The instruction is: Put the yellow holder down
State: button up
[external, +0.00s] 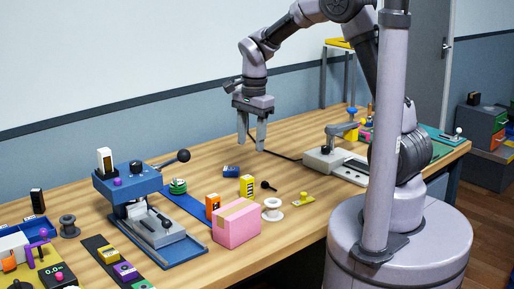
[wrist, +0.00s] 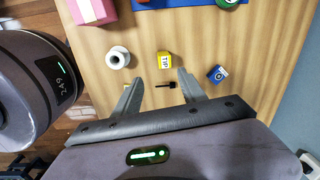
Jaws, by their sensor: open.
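A small yellow block (external: 247,186) with dark marks stands on the wooden table, and I take it to be the yellow holder. In the wrist view the yellow block (wrist: 164,57) has a white label reading TIP and lies beyond my fingertips. My gripper (external: 254,146) hangs over the table, fingers down, open and empty. In the wrist view my gripper (wrist: 160,78) has its fingers apart, with a small black knobbed piece (wrist: 166,85) below between them. The yellow block is apart from both fingers.
A white spool (external: 272,210), a pink box (external: 236,224), an orange block (external: 212,204) and a blue block (external: 231,171) stand near the yellow block. A yellow knobbed piece (external: 303,199) lies to the right. A blue press (external: 140,190) is at left. The table's back middle is clear.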

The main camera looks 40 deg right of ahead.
jog(key=s+r+n+t+y, duration=0.15)
jog(key=s+r+n, duration=0.35)
jog(key=s+r, duration=0.5)
jog(key=s+r+n+t, duration=0.1)
jog(key=s+n+t, duration=0.2)
jog(key=s+n, duration=0.4)
jog(key=s, duration=0.5)
jog(key=shift+s+r+t, duration=0.15)
jog(key=shift+s+t, duration=0.1)
jog(key=shift+t, duration=0.1)
